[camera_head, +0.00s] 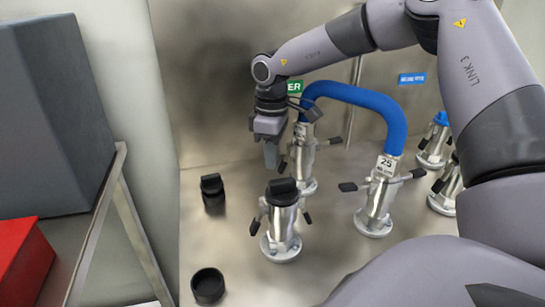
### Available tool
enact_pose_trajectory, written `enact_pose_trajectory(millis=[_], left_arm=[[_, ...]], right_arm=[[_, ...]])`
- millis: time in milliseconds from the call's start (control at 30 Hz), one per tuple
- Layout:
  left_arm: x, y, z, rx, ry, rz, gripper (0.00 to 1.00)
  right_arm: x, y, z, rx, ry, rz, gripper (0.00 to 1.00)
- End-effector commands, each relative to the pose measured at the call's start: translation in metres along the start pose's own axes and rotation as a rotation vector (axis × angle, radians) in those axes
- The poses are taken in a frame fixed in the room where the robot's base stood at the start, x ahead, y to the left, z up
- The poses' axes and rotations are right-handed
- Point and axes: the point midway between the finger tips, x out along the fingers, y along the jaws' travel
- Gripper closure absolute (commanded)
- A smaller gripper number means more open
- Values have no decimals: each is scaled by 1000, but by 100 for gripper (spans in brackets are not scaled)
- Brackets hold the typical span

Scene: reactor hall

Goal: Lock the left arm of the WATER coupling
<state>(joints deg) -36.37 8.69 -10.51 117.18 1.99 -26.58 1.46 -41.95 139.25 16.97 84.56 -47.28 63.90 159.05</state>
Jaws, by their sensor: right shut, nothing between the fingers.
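A green label (294,87) on the back wall, partly hidden by my arm, shows only the letters "ER". Below it a silver coupling (303,165) stands on the steel deck, joined to one end of a blue hose (358,97). Its right arm (333,141) sticks out to the right with a dark tip. Its left arm (284,164) is small in view beside my fingers, and I cannot tell its exact angle. My right gripper (271,158) is shut and empty, pointing down just left of this coupling; contact cannot be told. My left gripper is not in view.
The hose's other end sits on a coupling marked 25 (378,195), its arms spread. A black-capped coupling (282,232) stands in front. Black caps (208,286) (213,190) are at the left. More couplings (436,140) stand right. A cart with a red box (20,262) is far left.

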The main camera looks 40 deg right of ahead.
Motion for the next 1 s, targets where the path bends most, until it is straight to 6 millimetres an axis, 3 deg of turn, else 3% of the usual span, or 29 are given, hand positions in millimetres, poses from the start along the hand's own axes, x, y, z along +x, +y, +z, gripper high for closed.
enact_pose_trajectory(millis=[367, 800, 1000], left_arm=[[0, 0, 0, 1, 0, 1, 57], [-16, 2, -21, 1, 0, 1, 57], [-16, 2, -22, 1, 0, 1, 57]], right_arm=[[-14, -4, -8, 0, 2, 2, 100], [-64, -4, -8, 0, 2, 2, 100], [-69, -4, -8, -1, 1, 2, 100]])
